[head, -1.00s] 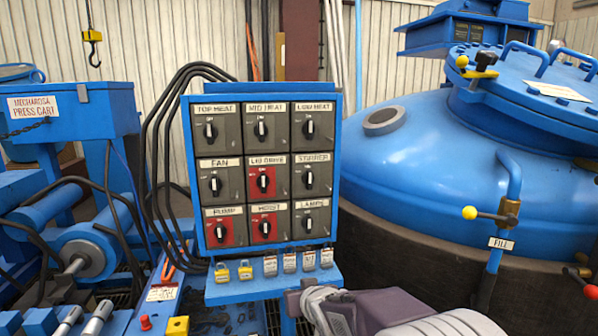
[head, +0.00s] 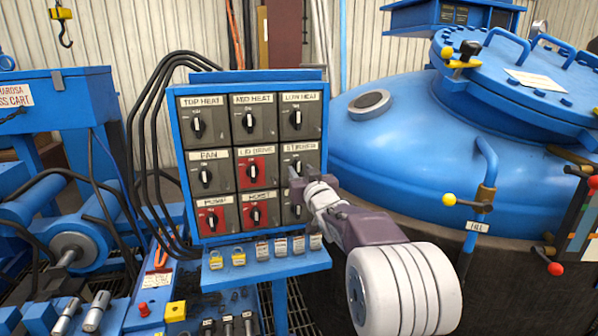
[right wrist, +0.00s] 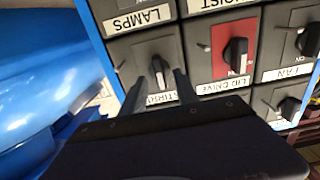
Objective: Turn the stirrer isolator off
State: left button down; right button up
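The stirrer isolator (head: 307,158) is the grey switch at the right of the middle row on the switch panel; my right gripper (head: 297,176) covers its knob in the head view. In the right wrist view, which is upside down to the panel, the stirrer knob (right wrist: 158,72) is black and stands roughly upright, in line with its label. My right gripper's two dark fingers (right wrist: 159,84) are open, one either side of the knob. I cannot tell whether they touch it. My left gripper is not in view.
Neighbouring switches are close: lid drive (head: 253,171) beside, low heat (head: 297,118) above, lamps (right wrist: 142,22) below. The blue furnace vessel (head: 400,150) with valve handles stands to the right. Black cables loop at the panel's left.

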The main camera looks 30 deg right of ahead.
jog(key=shift+x, duration=1.1)
grip_shut()
